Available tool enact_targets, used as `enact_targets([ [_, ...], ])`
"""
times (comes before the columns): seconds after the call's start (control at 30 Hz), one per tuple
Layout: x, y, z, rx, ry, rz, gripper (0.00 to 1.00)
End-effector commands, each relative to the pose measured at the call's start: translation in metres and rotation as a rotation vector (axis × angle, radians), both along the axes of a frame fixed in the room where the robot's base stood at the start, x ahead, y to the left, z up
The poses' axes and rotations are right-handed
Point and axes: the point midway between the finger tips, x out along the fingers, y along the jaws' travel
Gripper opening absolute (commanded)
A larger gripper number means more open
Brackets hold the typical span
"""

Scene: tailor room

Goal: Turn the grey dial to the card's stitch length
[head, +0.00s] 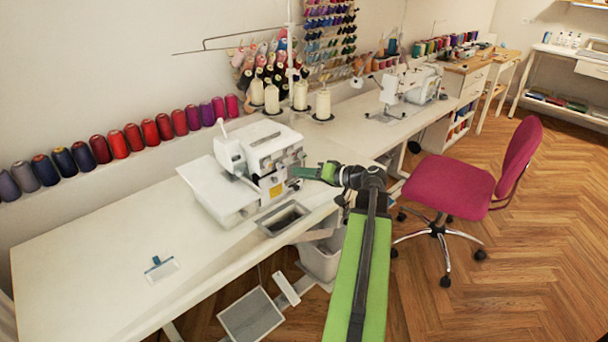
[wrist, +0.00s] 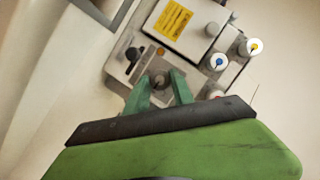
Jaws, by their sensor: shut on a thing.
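The white sewing machine (head: 262,150) stands on the long white table, and my gripper (head: 297,172) reaches its right side. In the wrist view, my gripper (wrist: 160,77) has its two green fingers on either side of a small grey dial (wrist: 158,81) on the machine's side panel, closed on it. The dial's markings are too small and blurred to read. A small white card (head: 162,270) with a blue clip stands on the table at the lower left; its writing cannot be read from here.
A recessed grey bin (head: 285,218) lies in the table's front edge. A magenta chair (head: 450,187) stands right.

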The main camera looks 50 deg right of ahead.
Motion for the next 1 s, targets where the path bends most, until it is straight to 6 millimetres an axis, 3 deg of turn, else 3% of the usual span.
enact_targets([
  [0.47, -0.0004, -0.0019, -0.0036, 0.098, -0.008, 0.000, 0.00],
  [1.0, -0.0014, -0.0036, -0.0087, 0.530, -0.038, -0.001, 0.00],
])
